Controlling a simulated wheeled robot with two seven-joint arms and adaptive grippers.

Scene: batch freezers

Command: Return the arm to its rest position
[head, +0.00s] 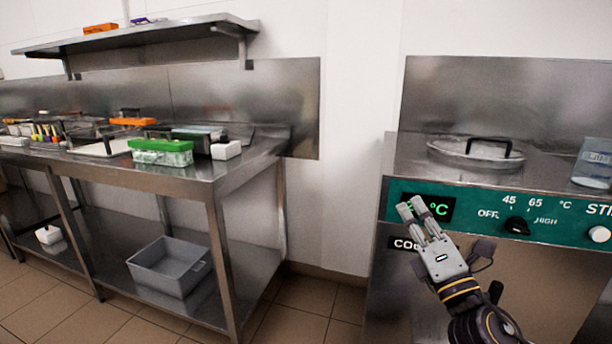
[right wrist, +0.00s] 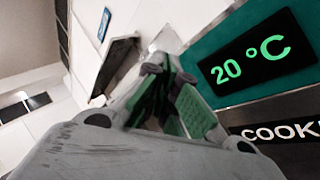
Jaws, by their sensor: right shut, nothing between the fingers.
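My right gripper (head: 411,211) is in the head view, in front of the batch freezer's green control panel (head: 468,212). Its fingers are together and hold nothing. In the head view it covers part of the temperature display (head: 438,208). In the right wrist view the gripper (right wrist: 165,70) points up and the display (right wrist: 250,60) reads 20 °C beside it. I cannot tell whether the fingertips touch the panel. My left gripper is not in view.
The freezer has a round lid (head: 475,151) on top, a dark knob (head: 517,226) and a white knob (head: 599,234). A clear container (head: 593,163) stands at its right. A steel table (head: 215,180) with a green-lidded box (head: 161,152) stands left; a grey bin (head: 168,267) sits below. Floor between is clear.

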